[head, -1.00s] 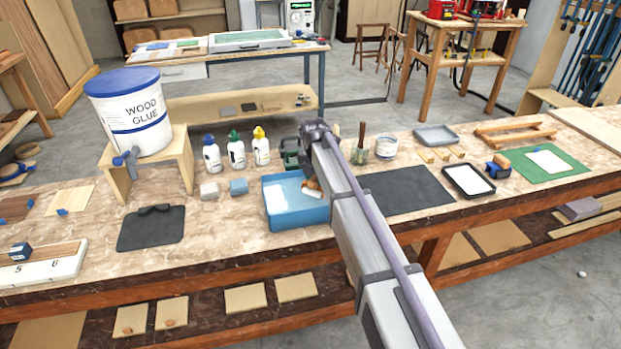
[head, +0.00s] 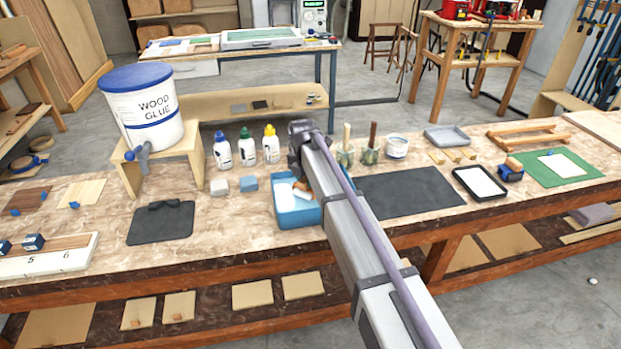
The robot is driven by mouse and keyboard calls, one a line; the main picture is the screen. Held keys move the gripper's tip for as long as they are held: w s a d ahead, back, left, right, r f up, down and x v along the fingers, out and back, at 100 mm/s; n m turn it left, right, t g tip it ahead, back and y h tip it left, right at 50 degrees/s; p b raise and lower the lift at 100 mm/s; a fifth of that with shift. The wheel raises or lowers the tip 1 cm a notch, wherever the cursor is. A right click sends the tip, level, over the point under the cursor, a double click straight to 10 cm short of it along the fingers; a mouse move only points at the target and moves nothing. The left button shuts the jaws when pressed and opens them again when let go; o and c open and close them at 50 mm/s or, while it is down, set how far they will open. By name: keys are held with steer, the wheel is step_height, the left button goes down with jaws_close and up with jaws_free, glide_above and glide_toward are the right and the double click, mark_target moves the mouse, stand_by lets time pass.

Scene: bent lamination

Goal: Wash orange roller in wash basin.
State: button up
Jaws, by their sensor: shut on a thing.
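The blue wash basin (head: 287,217) stands on the bench, holding pale liquid; the arm hides its right part. The orange roller (head: 302,187), with a white lower part, shows over the basin beside my arm. My gripper (head: 303,178) is above the basin, shut on the roller. The wrist and arm mostly hide the fingers. I cannot tell whether the roller touches the liquid.
Left of the basin are grey and blue blocks (head: 249,184), several glue bottles (head: 246,148), a dark mat (head: 161,223) and a wood glue bucket (head: 148,110) on a stand. Right are brush pots (head: 369,155), a black mat (head: 408,193) and a white-filled tray (head: 480,182).

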steer(key=shift+w+d, duration=0.3)
steer(key=shift+d, duration=0.65)
steer(key=shift+w+d, duration=0.25)
steer(key=shift+d, duration=0.75)
steer(key=shift+w+d, duration=0.3)
steer(key=shift+d, duration=0.65)
steer(key=shift+a, duration=0.15)
steer(key=shift+s+a, duration=0.3)
steer(key=shift+a, duration=0.6)
steer(key=shift+s+a, duration=0.25)
steer(key=shift+a, duration=0.7)
steer(key=shift+s+a, duration=0.3)
steer(key=shift+a, duration=0.6)
steer(key=shift+w+d, duration=0.3)
steer(key=shift+d, duration=0.65)
steer(key=shift+w+d, duration=0.3)
steer(key=shift+d, duration=0.7)
steer(key=shift+w+d, duration=0.3)
steer(key=shift+d, duration=0.65)
